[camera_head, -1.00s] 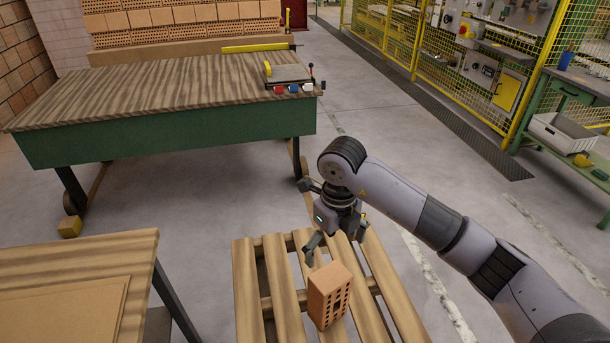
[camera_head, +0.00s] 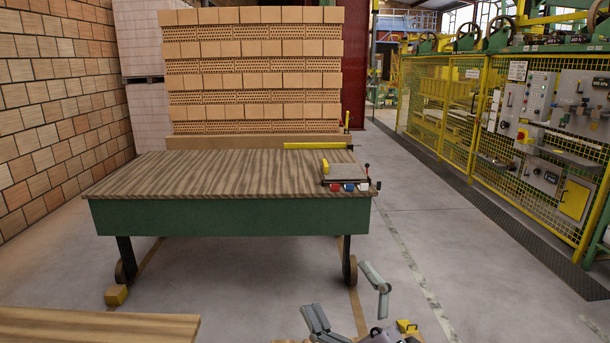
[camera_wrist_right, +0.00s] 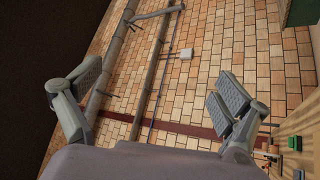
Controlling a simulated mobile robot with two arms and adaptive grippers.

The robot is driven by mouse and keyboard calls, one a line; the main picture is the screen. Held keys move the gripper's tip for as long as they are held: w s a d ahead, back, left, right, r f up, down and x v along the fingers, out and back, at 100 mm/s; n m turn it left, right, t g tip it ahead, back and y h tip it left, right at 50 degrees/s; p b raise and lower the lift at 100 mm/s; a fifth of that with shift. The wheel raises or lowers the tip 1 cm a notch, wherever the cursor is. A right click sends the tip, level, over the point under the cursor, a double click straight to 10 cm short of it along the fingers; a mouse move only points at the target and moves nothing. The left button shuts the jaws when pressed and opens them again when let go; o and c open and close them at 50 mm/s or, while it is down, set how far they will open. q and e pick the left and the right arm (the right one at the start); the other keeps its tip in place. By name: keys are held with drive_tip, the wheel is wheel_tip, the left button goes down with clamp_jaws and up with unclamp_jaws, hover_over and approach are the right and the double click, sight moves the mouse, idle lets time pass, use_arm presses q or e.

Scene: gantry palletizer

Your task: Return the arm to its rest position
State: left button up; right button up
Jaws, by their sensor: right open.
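My right gripper (camera_head: 348,302) shows at the bottom edge of the head view, right of centre, with its fingers pointing up and spread apart. In the right wrist view my right gripper (camera_wrist_right: 160,92) is open, with nothing between its fingers. Behind the fingers there is a brick wall (camera_wrist_right: 195,65) with pipes, seen at a tilt. Most of my right arm is below the head view's frame. My left gripper is not in view.
A green workbench (camera_head: 230,216) with a striped wooden top stands ahead, beyond the gripper. A stack of bricks (camera_head: 250,80) stands behind it. A yellow mesh fence (camera_head: 450,120) runs along the right. Open floor (camera_head: 430,240) lies right of the bench.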

drive_tip(key=s+d+f+m+g+h, duration=0.2)
drive_tip(key=d+f+m+g+h, duration=0.1)
drive_tip(key=d+f+m+h, duration=0.55)
drive_tip(key=s+d+f+m+g+h, duration=0.3)
drive_tip(key=d+f+m+h, duration=0.25)
drive_tip(key=f, duration=0.55)
drive_tip(key=s+d+f+m+g+y, duration=0.1)
drive_tip(key=s+f+g, duration=0.5)
drive_tip(key=s, duration=0.4)
drive_tip(key=s+f+m+g+y, duration=0.1)
drive_tip(key=s+f+g, duration=0.5)
drive_tip(key=s, duration=0.5)
wheel_tip(320, 180, down, 28)
drive_tip(key=s+d+f+g, duration=0.1)
drive_tip(key=s+d+f, duration=0.2)
drive_tip(key=s+f, duration=1.2)
drive_tip(key=shift+s+f+n, duration=0.3)
drive_tip(key=shift+s+f, duration=0.05)
drive_tip(key=shift+s, duration=0.7)
